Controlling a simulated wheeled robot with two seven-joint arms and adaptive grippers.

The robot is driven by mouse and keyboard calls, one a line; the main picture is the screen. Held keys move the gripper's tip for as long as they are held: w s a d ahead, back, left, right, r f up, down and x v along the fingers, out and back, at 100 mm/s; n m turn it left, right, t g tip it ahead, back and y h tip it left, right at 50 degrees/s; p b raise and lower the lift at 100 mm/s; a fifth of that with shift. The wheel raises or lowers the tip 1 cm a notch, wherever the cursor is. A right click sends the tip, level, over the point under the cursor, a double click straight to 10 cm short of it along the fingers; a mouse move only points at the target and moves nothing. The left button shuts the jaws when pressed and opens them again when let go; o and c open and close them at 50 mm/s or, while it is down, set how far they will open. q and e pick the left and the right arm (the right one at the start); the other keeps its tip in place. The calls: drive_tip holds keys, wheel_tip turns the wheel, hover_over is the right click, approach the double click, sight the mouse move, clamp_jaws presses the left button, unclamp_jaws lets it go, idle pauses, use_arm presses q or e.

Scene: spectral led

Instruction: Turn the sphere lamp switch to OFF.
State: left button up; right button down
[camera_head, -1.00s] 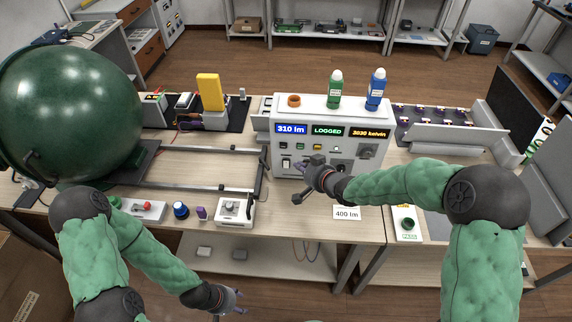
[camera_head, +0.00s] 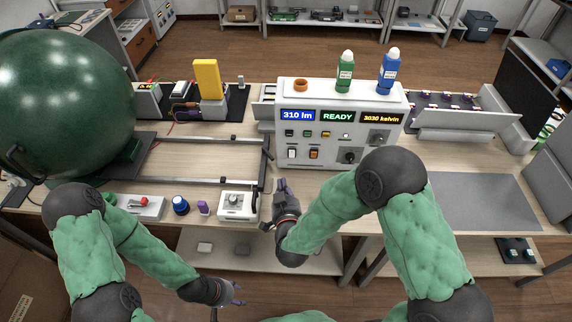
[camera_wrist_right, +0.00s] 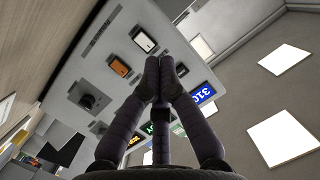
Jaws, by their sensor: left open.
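The sphere lamp is a big dark green sphere (camera_head: 60,100) at the left. A grey-white console (camera_head: 340,104) bears a white rocker switch (camera_head: 291,154) and an orange rocker switch (camera_head: 314,154); both also show in the right wrist view, white (camera_wrist_right: 144,40) and orange (camera_wrist_right: 118,66). Their labels are too small to read, so I cannot tell which is the lamp's. My right gripper (camera_head: 280,184) is in front of and below the rockers, apart from them; its fingertips (camera_wrist_right: 166,68) are together and empty. My left gripper (camera_head: 238,293) is open and low before the table's front edge.
Console displays read 310 lm, READY and 3030 kelvin. Dark knobs (camera_head: 350,157) sit at the console's right. Green (camera_head: 345,74) and blue (camera_head: 390,72) bottles stand on top. A white box with a dial (camera_head: 237,204) is left of my right gripper.

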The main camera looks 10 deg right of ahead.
drive_tip(key=s+d+f+h, duration=0.1)
drive_tip(key=s+h, duration=0.1)
drive_tip(key=b, duration=0.5)
approach(292, 154)
drive_tip(key=shift+n, duration=0.3)
drive_tip(key=w+f, duration=0.2)
drive_tip(key=w, duration=0.1)
drive_tip(key=w+d+f, duration=0.1)
drive_tip(key=w, duration=0.1)
drive_tip(key=shift+x, duration=0.8)
drive_tip(key=shift+d+r, duration=0.1)
drive_tip(key=shift+r, duration=0.05)
